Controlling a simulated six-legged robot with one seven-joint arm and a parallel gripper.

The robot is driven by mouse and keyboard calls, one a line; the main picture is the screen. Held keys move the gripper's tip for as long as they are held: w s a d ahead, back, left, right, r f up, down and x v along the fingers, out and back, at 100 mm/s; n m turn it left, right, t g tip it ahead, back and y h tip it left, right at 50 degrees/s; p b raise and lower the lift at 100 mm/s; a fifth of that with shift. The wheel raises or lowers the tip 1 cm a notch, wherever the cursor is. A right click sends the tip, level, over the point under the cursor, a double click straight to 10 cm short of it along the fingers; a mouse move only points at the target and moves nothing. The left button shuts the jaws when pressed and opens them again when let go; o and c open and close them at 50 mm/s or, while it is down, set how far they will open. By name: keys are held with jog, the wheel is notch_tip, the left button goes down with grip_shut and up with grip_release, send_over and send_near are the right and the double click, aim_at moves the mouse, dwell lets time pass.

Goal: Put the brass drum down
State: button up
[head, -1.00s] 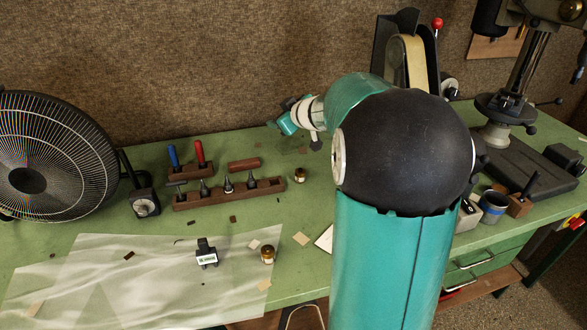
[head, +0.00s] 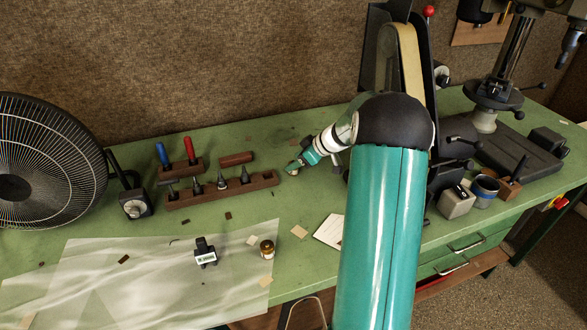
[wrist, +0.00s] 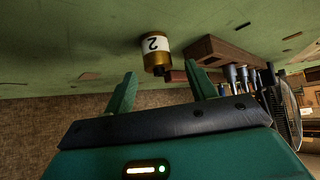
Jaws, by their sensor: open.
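A small brass drum with a white label marked 2 (wrist: 155,50) stands on the green bench in the wrist view, which shows the scene upside down. My gripper (wrist: 162,90) is open, its two teal fingers spread apart. The drum lies just beyond the fingertips, roughly centred on the gap, and nothing is held. In the head view my gripper (head: 297,166) is low over the bench, right of the wooden tool rack, and hides most of that drum. A second small brass jar (head: 267,248) stands on the translucent sheet near the front.
The wooden rack (head: 222,192) with several dark tools stands left of my gripper. A fan (head: 45,160) is at the far left, a belt sander (head: 402,60) and drill press (head: 495,110) at the right.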

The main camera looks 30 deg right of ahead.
jog(key=shift+x, duration=1)
jog(key=shift+c, duration=0.5)
jog(key=c, duration=1.1)
